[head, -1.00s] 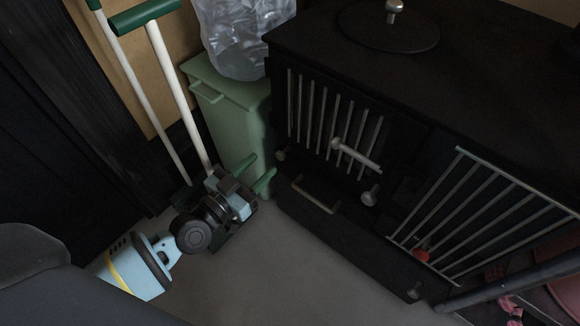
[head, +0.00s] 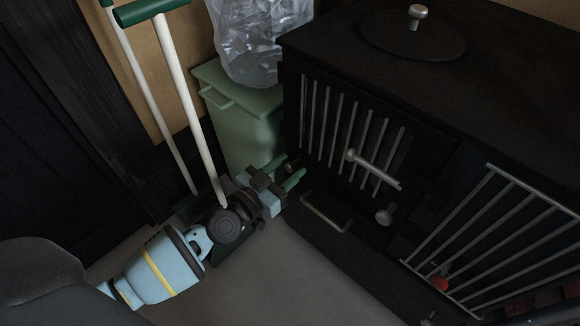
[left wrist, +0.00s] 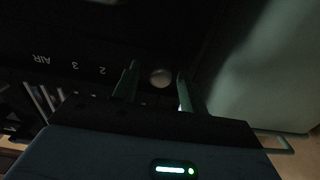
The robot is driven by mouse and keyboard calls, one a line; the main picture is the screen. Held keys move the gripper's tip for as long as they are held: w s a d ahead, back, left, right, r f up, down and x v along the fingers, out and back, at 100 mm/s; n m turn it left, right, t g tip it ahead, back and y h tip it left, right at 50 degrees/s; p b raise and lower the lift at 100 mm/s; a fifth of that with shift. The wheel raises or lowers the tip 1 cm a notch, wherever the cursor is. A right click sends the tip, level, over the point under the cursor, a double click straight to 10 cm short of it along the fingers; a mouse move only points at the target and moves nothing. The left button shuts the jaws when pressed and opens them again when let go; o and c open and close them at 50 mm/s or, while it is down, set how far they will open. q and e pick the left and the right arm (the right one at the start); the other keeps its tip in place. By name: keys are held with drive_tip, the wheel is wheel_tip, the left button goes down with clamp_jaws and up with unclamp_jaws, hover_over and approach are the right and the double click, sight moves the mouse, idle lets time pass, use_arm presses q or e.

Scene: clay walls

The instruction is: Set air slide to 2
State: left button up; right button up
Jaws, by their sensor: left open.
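The black stove (head: 370,75) stands on the right in the head view. In the left wrist view the air slide's round metal knob (left wrist: 160,77) sits to the right of the upside-down marks "AIR", "3" and "2" (left wrist: 102,71). It is past the 2, on the side away from the 3; no mark shows at the knob. My left gripper (head: 291,169) is open at the stove's lower left front corner. In the left wrist view its two green fingers (left wrist: 156,80) stand on either side of the knob, with a gap visible. My right gripper is out of view.
A green bin (head: 240,115) with a clear bag stands close left of the stove. White poles with green handles (head: 152,12) lean behind my left arm. A barred door handle (head: 372,170), a lower knob (head: 385,216) and a front rail (head: 325,212) stick out. The floor in front is clear.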

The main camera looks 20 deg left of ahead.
sight(328, 177)
use_arm(q)
drive_tip(key=shift+w+d, duration=0.2)
drive_tip(key=shift+w, duration=0.25)
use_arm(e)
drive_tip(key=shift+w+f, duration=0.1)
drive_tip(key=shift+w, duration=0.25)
use_arm(q)
clamp_jaws()
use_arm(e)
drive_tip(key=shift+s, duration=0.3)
use_arm(q)
drive_tip(key=shift+s+d, duration=0.1)
drive_tip(key=shift+d, duration=0.15)
drive_tip(key=s+d+p, duration=0.1)
drive_tip(key=d, duration=0.1)
drive_tip(key=d+p, duration=0.1)
drive_tip(key=d, duration=0.1)
drive_tip(key=s+d+p, duration=0.1)
drive_tip(key=d, duration=0.2)
drive_tip(key=shift+s, duration=0.3)
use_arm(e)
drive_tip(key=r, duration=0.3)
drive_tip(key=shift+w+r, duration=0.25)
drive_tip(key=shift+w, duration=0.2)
